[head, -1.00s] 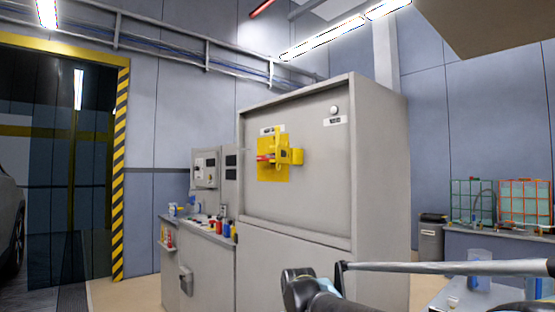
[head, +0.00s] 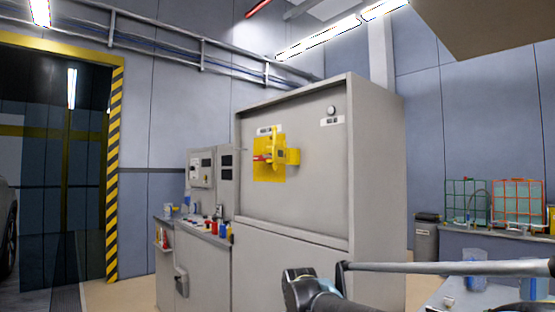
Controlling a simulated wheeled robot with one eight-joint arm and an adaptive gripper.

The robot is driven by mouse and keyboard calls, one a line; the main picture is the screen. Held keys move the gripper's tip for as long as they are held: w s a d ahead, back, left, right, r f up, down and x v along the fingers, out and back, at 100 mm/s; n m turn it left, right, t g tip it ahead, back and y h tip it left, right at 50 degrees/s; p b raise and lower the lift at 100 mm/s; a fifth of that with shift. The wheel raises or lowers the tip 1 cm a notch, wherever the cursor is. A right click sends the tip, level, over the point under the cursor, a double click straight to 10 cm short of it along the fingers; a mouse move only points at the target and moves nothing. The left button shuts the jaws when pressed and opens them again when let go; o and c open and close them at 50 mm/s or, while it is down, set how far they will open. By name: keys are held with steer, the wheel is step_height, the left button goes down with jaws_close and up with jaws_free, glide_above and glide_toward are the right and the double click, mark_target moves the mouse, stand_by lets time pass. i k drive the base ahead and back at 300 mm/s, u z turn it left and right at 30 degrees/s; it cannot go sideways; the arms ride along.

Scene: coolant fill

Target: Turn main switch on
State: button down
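The main switch (head: 278,155) is on the upper front of a large grey cabinet (head: 300,205). It has a yellow backing plate (head: 264,173), a yellow body and a red part sticking out to the left. I cannot read its label or its setting. A small round white knob or lamp sits at the cabinet's upper right, above a label. Parts of my arm (head: 320,295) show at the bottom, in front of and below the cabinet, apart from the switch. My gripper's fingers cannot be made out.
A lower counter (head: 195,235) with several coloured bottles and a grey control box (head: 202,168) stands left of the cabinet. At the right, a table carries a green-framed tank (head: 467,202) and an orange-framed tank (head: 517,205). A striped yellow-black door post (head: 115,180) is at left.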

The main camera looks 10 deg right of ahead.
mark_target(255, 158)
steer(key=z, duration=0.05)
steer(key=k, duration=1.1)
steer(key=u, duration=0.75)
steer(key=i, duration=1.1)
steer(key=u, duration=0.15)
